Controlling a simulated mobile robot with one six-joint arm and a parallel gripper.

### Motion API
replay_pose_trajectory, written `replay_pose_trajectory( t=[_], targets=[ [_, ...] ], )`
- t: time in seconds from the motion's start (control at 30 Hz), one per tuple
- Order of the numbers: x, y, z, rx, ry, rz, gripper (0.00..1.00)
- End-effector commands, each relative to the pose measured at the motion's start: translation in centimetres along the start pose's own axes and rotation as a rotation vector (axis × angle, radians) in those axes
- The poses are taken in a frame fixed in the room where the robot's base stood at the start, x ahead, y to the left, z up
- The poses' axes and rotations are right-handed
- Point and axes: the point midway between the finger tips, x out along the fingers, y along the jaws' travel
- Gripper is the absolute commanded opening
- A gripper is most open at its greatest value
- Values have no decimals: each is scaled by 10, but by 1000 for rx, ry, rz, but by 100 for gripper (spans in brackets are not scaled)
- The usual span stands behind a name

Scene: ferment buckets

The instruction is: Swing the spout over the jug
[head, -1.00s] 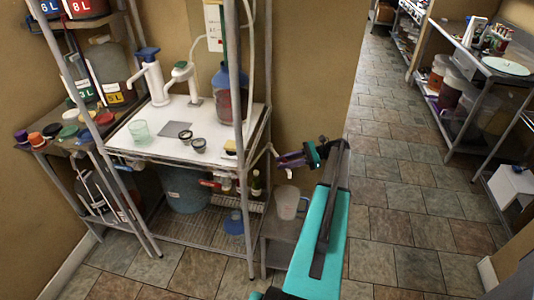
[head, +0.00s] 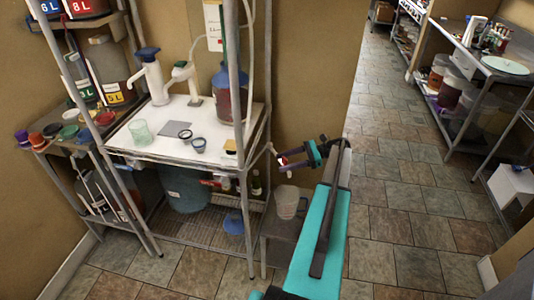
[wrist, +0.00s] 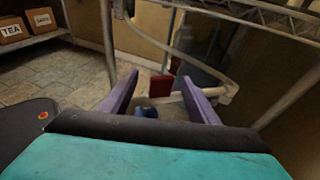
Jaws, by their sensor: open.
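The clear jug (head: 288,205) stands upright on a low grey stand, below my gripper. The spout (wrist: 214,94) looks like a pale pipe by the rack's front right post; its exact outlet is hard to make out. A red block-like piece (wrist: 160,87), which seems to be on the pale pipe, shows between my fingers in the wrist view. My gripper (head: 284,163) is open, its purple fingers on either side of the red piece and apparently clear of it. I cannot tell whether the spout's end lies over the jug.
The steel rack's front right post (head: 244,130) stands left of my gripper. The white worktop (head: 155,143) holds pump heads, a green cup and a blue-topped bottle. The tiled floor (head: 385,195) to the right is clear.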

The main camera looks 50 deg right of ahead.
Motion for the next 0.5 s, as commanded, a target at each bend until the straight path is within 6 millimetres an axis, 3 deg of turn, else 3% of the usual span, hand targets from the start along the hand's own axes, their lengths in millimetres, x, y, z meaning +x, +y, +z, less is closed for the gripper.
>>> replay_pose_trajectory(
  t=[0.5],
  targets=[
    [-18, -1, 1, 0, 1, -1, 55]
  ],
)
